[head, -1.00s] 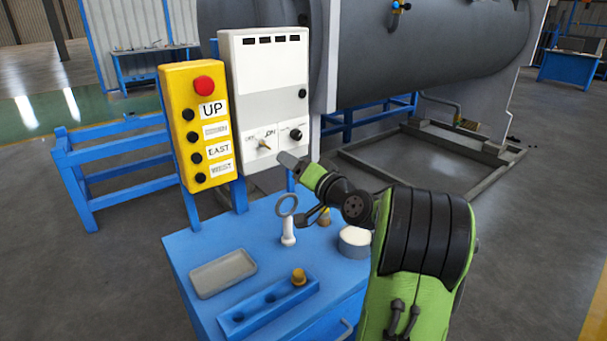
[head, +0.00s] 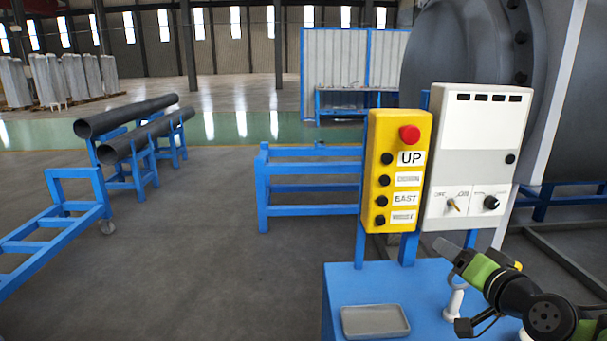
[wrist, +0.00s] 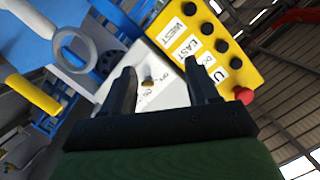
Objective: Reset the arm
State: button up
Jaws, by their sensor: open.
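My gripper (head: 452,254) is at the lower right of the head view, below the white control box (head: 482,135) and above the blue table. In the wrist view my gripper (wrist: 160,68) has its two dark fingers spread apart, with nothing held between them. Beyond the fingers is the face of the white box (wrist: 168,97) with a small brass-coloured switch knob (wrist: 148,82). The same knob (head: 453,205) shows in the head view, apart from the gripper.
A yellow button box (head: 397,170) with a red button stands left of the white box. Open floor lies to the left.

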jog(key=s+a+f+n+g+y, duration=0.1)
jog(key=s+a+f+n+g, duration=0.1)
jog(key=a, duration=0.5)
jog(key=s+a+f+n+g, duration=0.1)
jog(key=s+a+n+g, duration=0.15)
jog(key=a, duration=0.45)
jog(key=s+a+f+n+g+h, duration=0.1)
jog(key=s+a+f+g, duration=0.2)
jog(key=s, duration=0.6)
jog(key=s+a+f+n+g+h, duration=0.1)
jog(key=s+a+f+g, duration=0.1)
jog(key=s, duration=0.8)
notch_tip(320, 180, up, 12)
jog(key=s+p, duration=0.1)
jog(key=p, duration=1.1)
jog(key=shift+s+d+p, duration=0.15)
jog(key=shift+d+p, duration=0.05)
jog(key=shift+p, duration=0.2)
jog(key=shift+r+g, duration=0.1)
jog(key=shift+g, duration=0.15)
